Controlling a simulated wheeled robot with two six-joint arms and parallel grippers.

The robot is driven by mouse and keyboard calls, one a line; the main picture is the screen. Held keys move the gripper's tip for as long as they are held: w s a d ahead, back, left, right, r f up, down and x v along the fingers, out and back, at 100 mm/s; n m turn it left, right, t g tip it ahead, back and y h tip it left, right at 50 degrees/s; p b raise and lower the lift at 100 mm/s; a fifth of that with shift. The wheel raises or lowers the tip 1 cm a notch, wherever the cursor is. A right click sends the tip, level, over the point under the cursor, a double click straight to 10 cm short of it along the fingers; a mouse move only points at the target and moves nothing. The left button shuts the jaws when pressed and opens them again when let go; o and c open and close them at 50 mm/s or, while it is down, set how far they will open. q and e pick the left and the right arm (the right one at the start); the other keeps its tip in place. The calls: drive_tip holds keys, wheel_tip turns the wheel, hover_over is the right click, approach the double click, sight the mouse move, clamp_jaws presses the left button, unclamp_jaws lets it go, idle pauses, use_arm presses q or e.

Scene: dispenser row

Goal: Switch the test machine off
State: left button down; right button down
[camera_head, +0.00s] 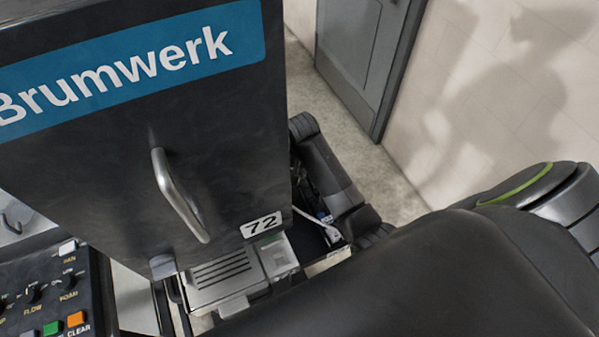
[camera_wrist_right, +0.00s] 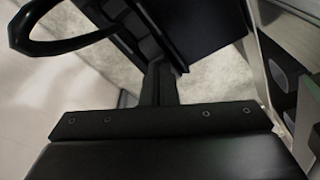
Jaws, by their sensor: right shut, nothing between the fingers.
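A tall dark machine (camera_head: 90,170) with a blue "Brumwerk" sign, a metal handle (camera_head: 180,195) and a "72" plate fills the left of the head view. I cannot tell whether it is the test machine. A control panel (camera_head: 45,300) at lower left carries knobs, a white switch (camera_head: 67,247) and green and orange buttons. My right gripper (camera_head: 332,236) is beside the machine's lower right edge, partly hidden by my arm. In the right wrist view its fingers (camera_wrist_right: 158,83) are together and empty, near a dark panel. No power switch is clear there. My left gripper is out of view.
A grey slotted tray (camera_head: 222,272) sits below the machine front. A grey door (camera_head: 362,50) and pale wall (camera_head: 500,90) stand behind at right, with bare floor between. In the wrist view a black loop (camera_wrist_right: 62,45) is at upper left.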

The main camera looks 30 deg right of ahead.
drive_tip(key=shift+r+p, duration=0.85)
drive_tip(key=shift+r, duration=0.3)
wheel_tip(320, 180, up, 5)
drive_tip(key=shift+f, duration=0.15)
drive_tip(key=shift+f, duration=0.1)
